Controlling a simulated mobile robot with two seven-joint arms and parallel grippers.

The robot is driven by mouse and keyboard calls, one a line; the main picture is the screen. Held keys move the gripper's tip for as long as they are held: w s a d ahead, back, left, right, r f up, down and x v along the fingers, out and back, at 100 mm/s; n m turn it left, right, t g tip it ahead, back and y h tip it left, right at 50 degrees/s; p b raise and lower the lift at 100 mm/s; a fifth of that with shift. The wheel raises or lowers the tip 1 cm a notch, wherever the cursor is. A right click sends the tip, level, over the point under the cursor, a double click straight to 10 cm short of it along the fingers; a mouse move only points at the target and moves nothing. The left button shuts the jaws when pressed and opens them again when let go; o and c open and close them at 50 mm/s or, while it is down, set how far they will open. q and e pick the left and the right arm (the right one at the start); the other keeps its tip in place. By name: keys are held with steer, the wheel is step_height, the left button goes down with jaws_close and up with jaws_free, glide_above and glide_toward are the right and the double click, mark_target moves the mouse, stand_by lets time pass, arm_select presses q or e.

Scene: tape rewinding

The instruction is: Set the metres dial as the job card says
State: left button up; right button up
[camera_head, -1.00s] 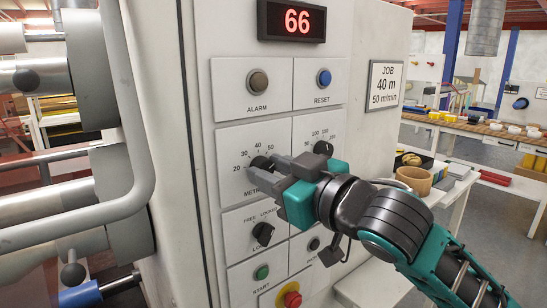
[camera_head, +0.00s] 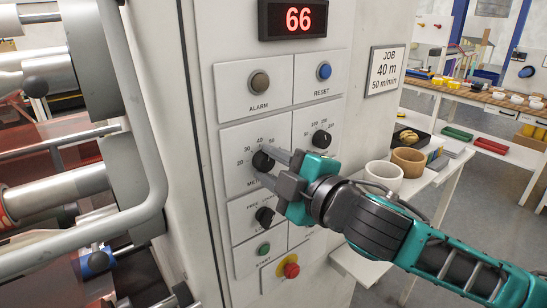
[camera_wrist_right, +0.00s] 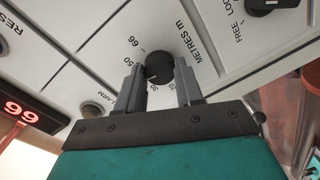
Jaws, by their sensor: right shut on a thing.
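The metres dial (camera_head: 262,160) is a black round knob on the light grey panel, with a scale of numbers around its upper side. My right gripper (camera_head: 273,168) reaches it from the right and is shut on it. In the right wrist view, one finger is on each side of the knob (camera_wrist_right: 160,68). A pale mark on the knob faces the scale near 30, but the exact setting is hard to tell. The job card (camera_head: 385,70) reads 40 m and 50 m/min. My left gripper is not in view.
Alarm (camera_head: 259,82) and reset (camera_head: 324,71) buttons sit above the dial. A speed-scale knob (camera_head: 321,139) is close at right; the lock knob (camera_head: 265,216), green start button (camera_head: 264,249) and red stop button (camera_head: 291,270) are below.

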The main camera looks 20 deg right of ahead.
steer(key=shift+n, duration=0.8)
steer(key=o, duration=1)
steer(key=shift+o, duration=0.2)
